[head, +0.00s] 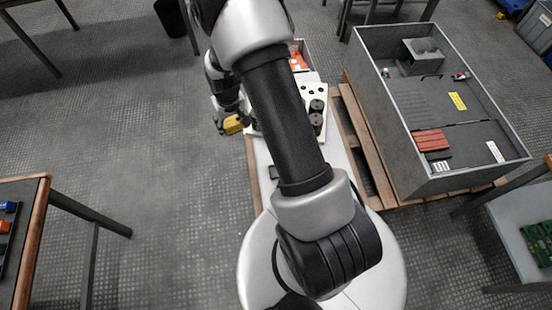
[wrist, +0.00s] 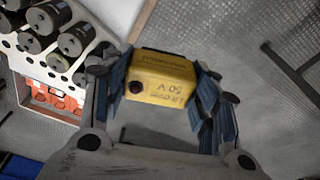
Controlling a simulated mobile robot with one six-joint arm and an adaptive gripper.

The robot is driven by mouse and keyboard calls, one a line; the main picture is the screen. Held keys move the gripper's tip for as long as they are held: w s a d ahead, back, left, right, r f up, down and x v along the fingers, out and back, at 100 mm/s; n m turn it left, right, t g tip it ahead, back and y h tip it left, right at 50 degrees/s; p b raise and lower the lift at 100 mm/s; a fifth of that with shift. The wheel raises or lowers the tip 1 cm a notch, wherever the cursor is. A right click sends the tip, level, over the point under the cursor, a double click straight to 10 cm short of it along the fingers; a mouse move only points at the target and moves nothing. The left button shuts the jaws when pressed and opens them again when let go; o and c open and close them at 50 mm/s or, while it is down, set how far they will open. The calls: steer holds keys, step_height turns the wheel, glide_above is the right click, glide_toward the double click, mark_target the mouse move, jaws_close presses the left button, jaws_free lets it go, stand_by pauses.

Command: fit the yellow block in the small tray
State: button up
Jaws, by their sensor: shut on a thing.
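The yellow block (head: 234,125) is in my gripper (head: 228,122), held off to the left of the white deck in the head view. In the wrist view, the block (wrist: 163,82) sits between the two finger pads of the gripper (wrist: 165,72), which press on its two sides. Its face carries dark print, including "50 V", and a dark round terminal. A dark tray (head: 14,238) with small coloured blocks lies on the left table, cut off by the picture edge; I cannot tell whether it is the small tray.
A white rack (wrist: 62,62) of dark cylinders stands close to the block, beside a box of orange pieces (wrist: 50,98). A large grey open cabinet (head: 372,110) rests on a wooden pallet at right. The left table (head: 36,215) has a wooden edge. Floor between is clear.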

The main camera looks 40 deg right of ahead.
steer(key=shift+s+d+f+m+b, duration=0.45)
steer(key=shift+s+d+f, duration=1.35)
steer(key=shift+f, duration=3.15)
steer(key=shift+s+d+f+m+b, duration=0.2)
steer(key=shift+s+d+f+m, duration=1.1)
steer(key=shift+f, duration=3.7)
steer(key=shift+s+d+f+m+b, duration=0.1)
steer(key=shift+s+d+f+b, duration=0.2)
steer(key=shift+s+d+f, duration=3.35)
steer(key=w+a+f, duration=0.2)
steer(key=w, duration=0.1)
steer(key=shift+a+f, duration=0.15)
steer(key=shift+f, duration=0.1)
steer(key=shift+s+a, duration=0.1)
steer(key=shift+s, duration=0.15)
steer(key=shift+f, duration=0.7)
steer(key=o, duration=1.3)
